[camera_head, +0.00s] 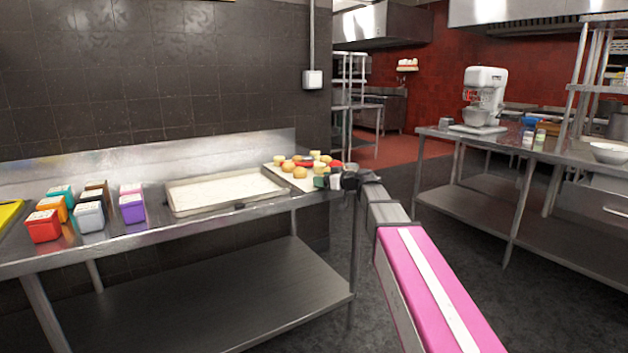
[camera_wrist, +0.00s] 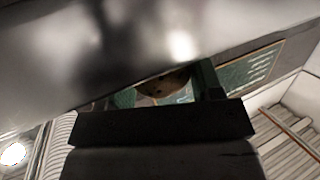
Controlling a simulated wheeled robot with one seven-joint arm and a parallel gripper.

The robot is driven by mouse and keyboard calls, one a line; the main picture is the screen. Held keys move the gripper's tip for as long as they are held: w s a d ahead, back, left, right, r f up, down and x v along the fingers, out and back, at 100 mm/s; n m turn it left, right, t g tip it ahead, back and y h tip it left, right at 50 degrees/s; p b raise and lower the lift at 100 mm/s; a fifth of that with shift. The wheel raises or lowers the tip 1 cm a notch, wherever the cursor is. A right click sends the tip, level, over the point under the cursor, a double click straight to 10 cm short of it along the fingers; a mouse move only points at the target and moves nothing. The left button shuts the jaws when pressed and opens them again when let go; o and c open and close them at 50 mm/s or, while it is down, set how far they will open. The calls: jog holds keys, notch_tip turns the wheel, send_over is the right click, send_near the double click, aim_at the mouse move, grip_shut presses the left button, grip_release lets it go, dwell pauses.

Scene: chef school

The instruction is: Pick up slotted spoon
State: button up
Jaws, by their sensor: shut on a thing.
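My gripper (camera_head: 337,181) is at the right end of the steel table, low beside the tray of food, with green and dark parts at its tip. In the wrist view, a dark bar of my gripper crosses the bottom, with green finger parts behind it. A brown rounded thing (camera_wrist: 163,85) shows between them. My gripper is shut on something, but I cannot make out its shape. No slotted spoon can be clearly told in either view. A large blurred grey metal surface (camera_wrist: 120,45) fills the top of the wrist view and hides much.
The steel table (camera_head: 165,234) holds a white tray (camera_head: 285,176) of rolls and other food, a large floured pan (camera_head: 225,192) and several coloured containers (camera_head: 88,216). A second steel table (camera_head: 455,138) with a white mixer (camera_head: 484,97) stands right. Dark floor lies between them.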

jog(key=x, duration=0.4)
jog(key=shift+w+a+r, duration=0.25)
jog(key=shift+a+r, duration=0.05)
jog(key=shift+s+d+f, duration=0.15)
jog(key=shift+f, duration=0.15)
jog(key=shift+f, duration=0.1)
jog(key=o, duration=1)
